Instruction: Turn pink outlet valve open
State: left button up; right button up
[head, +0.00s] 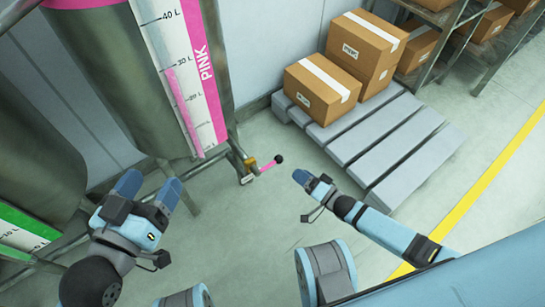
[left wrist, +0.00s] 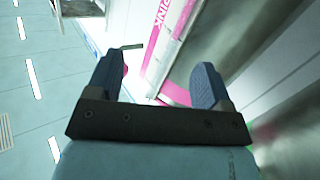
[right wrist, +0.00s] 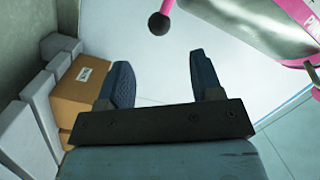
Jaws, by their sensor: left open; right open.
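The pink outlet valve (head: 250,163) sits low at the front of the steel drum with the PINK label (head: 205,65). Its pink lever (head: 267,168) points right and ends in a black ball knob (head: 279,159). My right gripper (head: 313,180) is open and empty, to the right of the knob and apart from it. In the right wrist view the knob (right wrist: 159,23) shows beyond the open fingers, roughly between them, with part of the pink lever (right wrist: 167,6). My left gripper (head: 150,188) is open and empty, left of the valve and below the drum.
A second drum with a green label (head: 22,237) stands at the far left. A grey pallet (head: 385,150) with cardboard boxes (head: 322,88) lies at the back right, before a shelf rack. A yellow line (head: 490,175) crosses the floor at right. Floor around the lever is clear.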

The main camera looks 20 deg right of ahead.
aim_at(279, 158)
jog(key=b+x, duration=0.3)
jog(key=x, duration=0.7)
jog(key=shift+f+b, duration=0.1)
jog(key=shift+b, duration=0.3)
pick_arm(q)
jog(key=m, duration=0.1)
jog(key=w+a+m+t, duration=0.1)
jog(key=w+m, duration=0.1)
jog(key=shift+w+a+r+t+h, duration=0.1)
jog(key=shift+a+r+t+h, duration=0.1)
jog(key=shift+r+t+h, duration=0.15)
pick_arm(e)
jog(key=shift+x, duration=0.85)
grip_shut()
pick_arm(q)
jog(key=shift+r, duration=0.1)
